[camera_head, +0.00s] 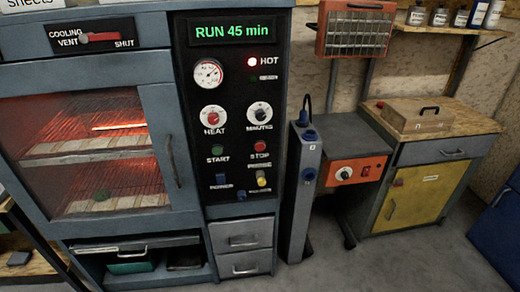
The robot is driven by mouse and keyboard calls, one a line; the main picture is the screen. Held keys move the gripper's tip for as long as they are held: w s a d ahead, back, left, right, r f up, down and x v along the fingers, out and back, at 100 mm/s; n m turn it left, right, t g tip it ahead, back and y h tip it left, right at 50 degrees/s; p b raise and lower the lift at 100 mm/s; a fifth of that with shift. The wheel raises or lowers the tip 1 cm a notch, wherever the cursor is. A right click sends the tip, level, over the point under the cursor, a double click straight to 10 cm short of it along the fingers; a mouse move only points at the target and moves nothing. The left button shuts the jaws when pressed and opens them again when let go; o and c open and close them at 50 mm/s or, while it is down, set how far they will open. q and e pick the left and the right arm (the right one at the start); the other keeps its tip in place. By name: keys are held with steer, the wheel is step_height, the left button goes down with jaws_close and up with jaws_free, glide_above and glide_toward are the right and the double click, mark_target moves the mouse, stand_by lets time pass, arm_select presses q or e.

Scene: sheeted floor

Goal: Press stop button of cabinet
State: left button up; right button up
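The cabinet (160,75) is a blue-grey heated unit on the left, with a black control panel (236,100) on its right side. The red stop button (260,146) is on this panel, above the label "STOP". The green start button (217,149) is to its left. The display (234,31) reads "RUN 45 min" and the red HOT light (252,62) is lit. The glowing chamber shows behind a closed glass door (98,150). Neither of my grippers is in view, and nothing covers the stop button.
A grey post with blue sockets (301,185) stands just right of the cabinet. A yellow-doored workbench (410,200) and an orange control box (356,170) are farther right. Drawers (241,236) sit below the panel. Bare floor (400,268) shows at lower right.

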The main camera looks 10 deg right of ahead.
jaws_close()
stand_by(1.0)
